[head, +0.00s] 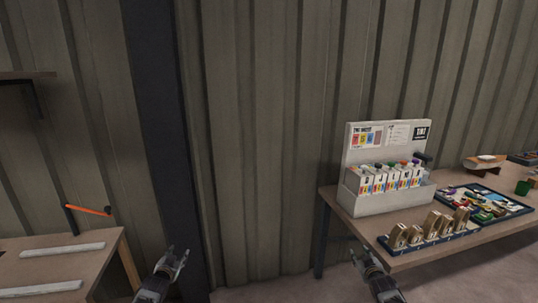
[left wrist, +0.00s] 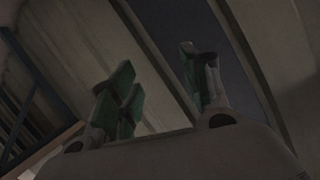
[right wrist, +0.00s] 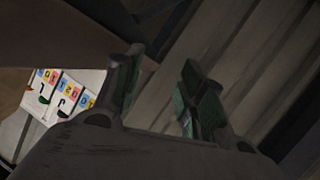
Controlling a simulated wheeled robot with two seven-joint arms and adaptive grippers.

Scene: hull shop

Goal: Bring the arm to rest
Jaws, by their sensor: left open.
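My left gripper (head: 177,258) is at the bottom of the head view, in the gap between the two benches, right of the left bench. It is open and empty; in the left wrist view its green-padded fingers (left wrist: 163,85) stand apart with only wall behind them. My right gripper (head: 363,258) is low in the head view, just left of and in front of the right bench's near edge. Its fingers (right wrist: 160,88) stand apart in the right wrist view with nothing between them.
The right bench (head: 420,258) bears a white rack (head: 390,203) of colourful cards, a tray with several brass-coloured pieces (head: 430,230) and a tray of coloured parts (head: 487,203). A corrugated wall (head: 260,130) stands behind.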

